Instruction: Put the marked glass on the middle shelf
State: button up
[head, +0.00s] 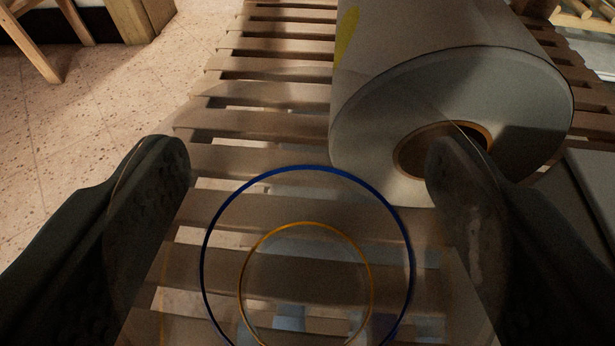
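The marked glass is see-through and is seen from above, between the two dark fingers of my gripper (308,165). A blue ring (307,167) and a smaller orange ring (306,223) show on it. Its clear wall is faint and overlaps the inner edges of both fingers. My gripper appears shut on the glass, one finger on each side. The lower part of the glass runs out of the bottom of the picture. The middle shelf cannot be made out in this view.
A slatted wooden surface (260,62) lies below and beyond the glass. A large pale roll (375,115) with a hollow core lies on it, close to the right finger. Speckled floor (85,150) is open at left. Wooden furniture legs (40,45) stand at the upper left.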

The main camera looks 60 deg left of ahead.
jog(key=shift+f, duration=0.1)
jog(key=o, duration=1.4)
jog(key=shift+r, duration=0.2)
jog(key=v, duration=1.2)
